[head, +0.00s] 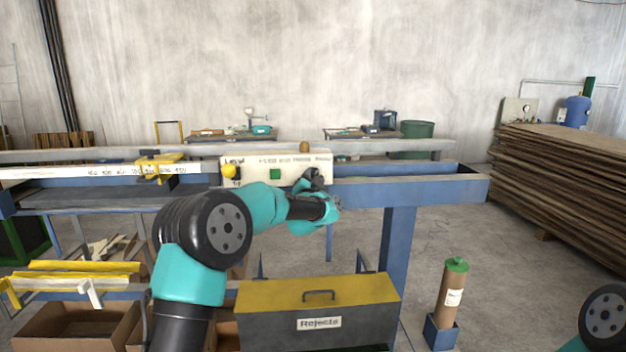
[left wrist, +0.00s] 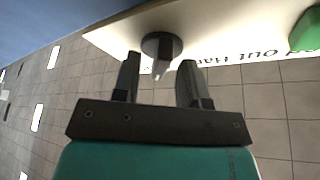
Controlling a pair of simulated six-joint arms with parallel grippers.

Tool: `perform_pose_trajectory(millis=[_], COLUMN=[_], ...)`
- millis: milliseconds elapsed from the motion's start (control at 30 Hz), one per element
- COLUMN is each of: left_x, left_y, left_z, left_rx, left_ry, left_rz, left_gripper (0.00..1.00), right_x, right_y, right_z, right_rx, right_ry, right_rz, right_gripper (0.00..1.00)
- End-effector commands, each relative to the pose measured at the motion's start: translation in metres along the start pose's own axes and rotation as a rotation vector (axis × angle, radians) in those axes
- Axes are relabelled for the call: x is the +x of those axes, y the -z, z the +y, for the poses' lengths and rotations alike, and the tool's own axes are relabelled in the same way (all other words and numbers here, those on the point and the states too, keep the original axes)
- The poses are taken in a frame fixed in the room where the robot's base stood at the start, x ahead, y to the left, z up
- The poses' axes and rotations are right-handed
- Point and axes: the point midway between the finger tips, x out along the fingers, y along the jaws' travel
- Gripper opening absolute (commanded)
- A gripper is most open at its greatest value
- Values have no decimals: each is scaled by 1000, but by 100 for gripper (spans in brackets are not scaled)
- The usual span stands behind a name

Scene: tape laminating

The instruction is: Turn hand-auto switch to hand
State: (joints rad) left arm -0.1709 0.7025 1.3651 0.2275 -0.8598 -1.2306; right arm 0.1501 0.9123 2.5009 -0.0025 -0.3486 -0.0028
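A cream control panel (head: 275,166) is mounted on the blue machine frame, with a green button (head: 275,174) and a yellow button (head: 229,171) on its face. In the left wrist view a dark round selector switch (left wrist: 162,43) projects from the panel (left wrist: 115,35). My left gripper (left wrist: 159,80) is open, its fingertips just short of the switch and either side of its handle line. Contact does not show. In the head view my left gripper (head: 317,177) is at the panel's right part and hides the switch. My right gripper is out of view.
A yellow-lidded Rejects box (head: 318,294) stands below the panel. A brown tube with a green cap (head: 454,285) is in a blue holder to its right. Stacked boards (head: 560,185) fill the far right. A yellow clamp (head: 158,166) sits on the rail at left.

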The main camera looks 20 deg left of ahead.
Motion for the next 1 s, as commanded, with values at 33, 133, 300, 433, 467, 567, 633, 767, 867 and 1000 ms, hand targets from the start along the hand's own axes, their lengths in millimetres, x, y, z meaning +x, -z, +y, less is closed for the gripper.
perform_pose_trajectory(millis=[33,133,300,433,467,567,633,767,867,1000], left_x=[0,0,0,0,0,0,0,0,0,0], left_y=[0,0,0,0,0,0,0,0,0,0], left_z=[0,0,0,0,0,0,0,0,0,0], left_rx=[0,0,0,0,0,0,0,-1,-8,-32], left_ry=[0,0,0,0,0,0,0,0,3,14], left_rz=[0,0,0,0,0,0,0,0,0,0], left_gripper=[39,39,24,12,9,0,0,0,0,0], right_x=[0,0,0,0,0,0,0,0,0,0], right_y=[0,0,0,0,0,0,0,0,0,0], right_z=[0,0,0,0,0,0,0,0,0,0], right_rx=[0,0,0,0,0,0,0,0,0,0], right_ry=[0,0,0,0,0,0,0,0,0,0], right_rz=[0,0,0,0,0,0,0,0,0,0], right_gripper=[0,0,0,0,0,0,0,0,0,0])
